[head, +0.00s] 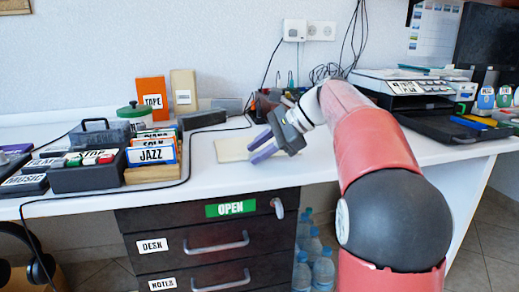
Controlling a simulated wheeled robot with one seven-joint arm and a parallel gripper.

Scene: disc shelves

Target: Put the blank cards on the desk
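The desk (330,171) is a long white top along the wall. A flat cream piece (230,149) lies on it in the middle; I cannot tell whether it is the blank cards or a pad. A cream upright box (184,92) with a small unreadable label stands at the back, beside an orange box (153,98) labelled TAPE. My gripper (258,147) has its two purple fingers apart, with nothing seen between them. It is over or just beside the right edge of the flat cream piece; its height is unclear.
A wooden holder (140,175) with JAZZ-labelled cards and dark bins (88,178) fill the left. A black cable (190,165) crosses the desktop. A printer (400,88) and black tray (440,126) stand at right. Drawers (215,235) and bottles (322,268) are below.

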